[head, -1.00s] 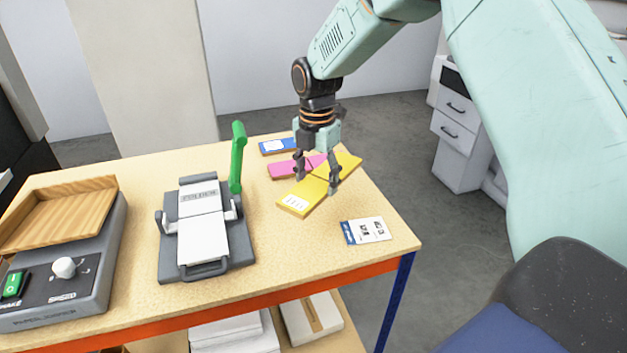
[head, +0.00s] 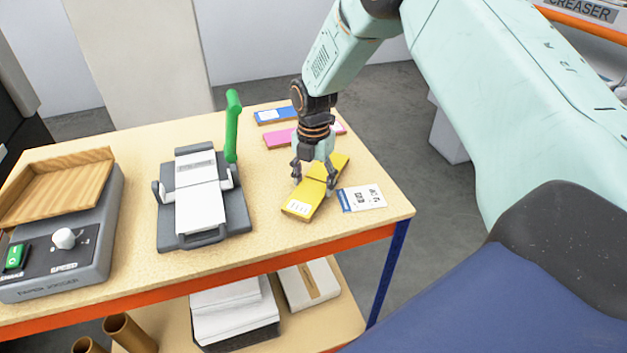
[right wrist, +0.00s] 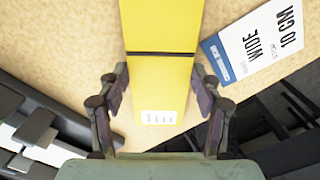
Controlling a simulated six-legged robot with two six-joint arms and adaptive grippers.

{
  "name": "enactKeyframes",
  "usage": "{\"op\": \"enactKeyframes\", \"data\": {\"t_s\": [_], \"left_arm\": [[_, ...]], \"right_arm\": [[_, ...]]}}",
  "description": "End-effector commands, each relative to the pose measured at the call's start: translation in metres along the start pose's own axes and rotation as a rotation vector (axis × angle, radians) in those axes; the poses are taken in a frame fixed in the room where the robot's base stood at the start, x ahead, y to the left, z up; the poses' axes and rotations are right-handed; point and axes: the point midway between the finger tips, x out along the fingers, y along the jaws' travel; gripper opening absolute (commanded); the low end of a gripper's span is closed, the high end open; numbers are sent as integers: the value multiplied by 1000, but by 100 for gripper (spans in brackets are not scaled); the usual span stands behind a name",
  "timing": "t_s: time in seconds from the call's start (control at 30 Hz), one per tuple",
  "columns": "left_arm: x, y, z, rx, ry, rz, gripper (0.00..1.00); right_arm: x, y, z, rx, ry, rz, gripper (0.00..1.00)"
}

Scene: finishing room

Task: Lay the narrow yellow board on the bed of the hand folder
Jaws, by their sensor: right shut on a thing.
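The narrow yellow board (head: 301,204), with a dark line across it and a white label, is at the right of the table. My right gripper (head: 314,187) is shut on it, with one finger at each long side. In the right wrist view the board (right wrist: 160,80) runs between the fingers (right wrist: 160,92). I cannot tell how far it is off the table. The hand folder (head: 203,207), with a grey base, pale bed and green lever (head: 232,125), stands left of the board. Its bed is bare. My left gripper is not in view.
A white and blue card (head: 363,198) lies just right of the board. Pink (head: 279,139) and blue (head: 272,116) boards lie behind. A paper jogger (head: 62,235) with a wooden tray stands at the left. Bare table (head: 262,205) separates folder and board.

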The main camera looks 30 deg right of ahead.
Motion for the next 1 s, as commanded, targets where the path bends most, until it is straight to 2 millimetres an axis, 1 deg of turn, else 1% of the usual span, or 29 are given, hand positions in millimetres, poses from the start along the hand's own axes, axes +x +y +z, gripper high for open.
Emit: {"op": "enactKeyframes", "data": {"t_s": [0.37, 0.4, 0.6, 0.67, 1.0], "left_arm": [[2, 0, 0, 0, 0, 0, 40], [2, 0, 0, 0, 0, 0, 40], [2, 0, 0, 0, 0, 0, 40], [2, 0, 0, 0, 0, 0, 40], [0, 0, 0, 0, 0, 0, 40]], "right_arm": [[6, 0, 0, 0, -1, 1, 33], [6, 0, 0, 0, -1, 1, 67], [5, 0, 0, 0, -1, 1, 84], [5, 0, 0, 0, -1, 1, 88], [3, 0, 0, 0, -1, 1, 88]]}}
